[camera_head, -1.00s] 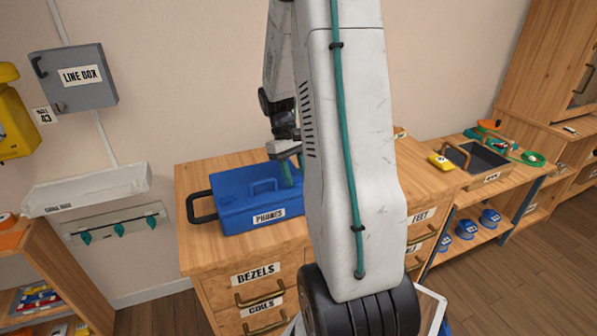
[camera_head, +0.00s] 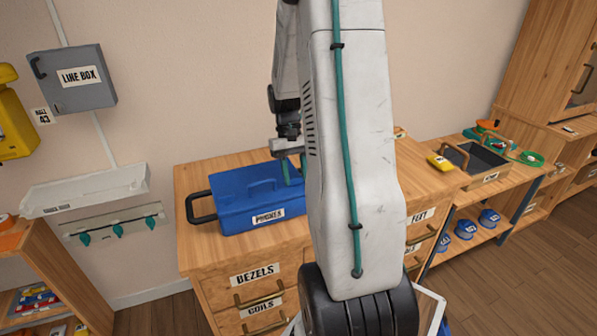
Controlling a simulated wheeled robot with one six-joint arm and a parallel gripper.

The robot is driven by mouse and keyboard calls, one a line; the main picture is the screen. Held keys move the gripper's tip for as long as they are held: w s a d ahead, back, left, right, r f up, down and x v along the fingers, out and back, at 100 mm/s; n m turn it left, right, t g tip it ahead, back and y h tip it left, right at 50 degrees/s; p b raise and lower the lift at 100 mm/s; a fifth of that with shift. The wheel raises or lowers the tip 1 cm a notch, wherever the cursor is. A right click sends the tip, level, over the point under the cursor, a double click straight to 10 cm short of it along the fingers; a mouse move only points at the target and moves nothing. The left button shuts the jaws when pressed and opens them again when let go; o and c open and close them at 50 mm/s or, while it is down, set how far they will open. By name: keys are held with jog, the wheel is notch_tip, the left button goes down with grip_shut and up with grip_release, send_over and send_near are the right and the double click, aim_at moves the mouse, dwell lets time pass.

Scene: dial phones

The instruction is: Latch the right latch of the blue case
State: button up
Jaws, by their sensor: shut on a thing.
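The blue case (camera_head: 235,202) stands on the wooden drawer cabinet with its lid down. The right latch cannot be made out.
The cabinet top (camera_head: 420,172) is clear to the right of my arm. A dark tray (camera_head: 483,165) and a yellow item (camera_head: 440,163) are on the bench at right. A grey line box (camera_head: 72,77) hangs on the wall at left.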

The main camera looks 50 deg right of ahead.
jog(key=o, duration=1)
jog(key=v, duration=0.7)
jog(key=shift+r, duration=0.4)
jog(key=shift+d, duration=0.15)
